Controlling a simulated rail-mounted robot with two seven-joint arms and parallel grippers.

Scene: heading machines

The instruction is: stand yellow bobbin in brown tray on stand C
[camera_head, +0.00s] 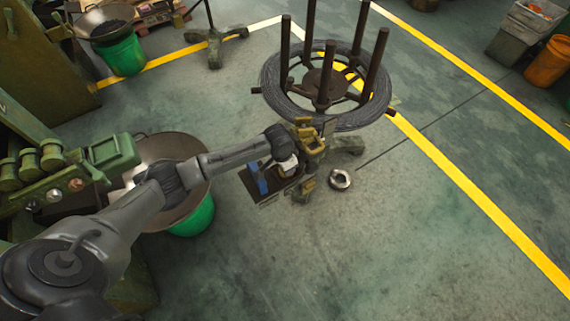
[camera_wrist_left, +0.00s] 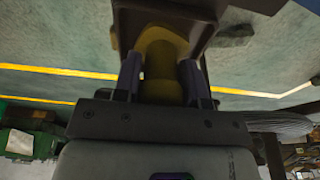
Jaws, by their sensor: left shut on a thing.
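The yellow bobbin (camera_wrist_left: 162,65) is between the two fingers of my left gripper (camera_wrist_left: 160,82) in the left wrist view. The gripper is shut on it. A brown tray (camera_wrist_left: 205,14) spans the top of that view, right by the bobbin's far end; whether they touch I cannot tell. In the head view my left gripper (camera_head: 289,170) is over a small dark tray (camera_head: 268,198) with a blue thing in it, by the foot of the wire stand. The arm hides much of the tray and the bobbin there. No stand letter is legible. My right gripper is not in view.
A stand with a wire coil (camera_head: 350,118) and upright posts (camera_head: 310,35) rises just behind the tray. A metal ring (camera_head: 340,180) lies on the floor to its right. A wide pan (camera_head: 165,220) on a green drum is left, under my arm. The floor at front right is clear.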

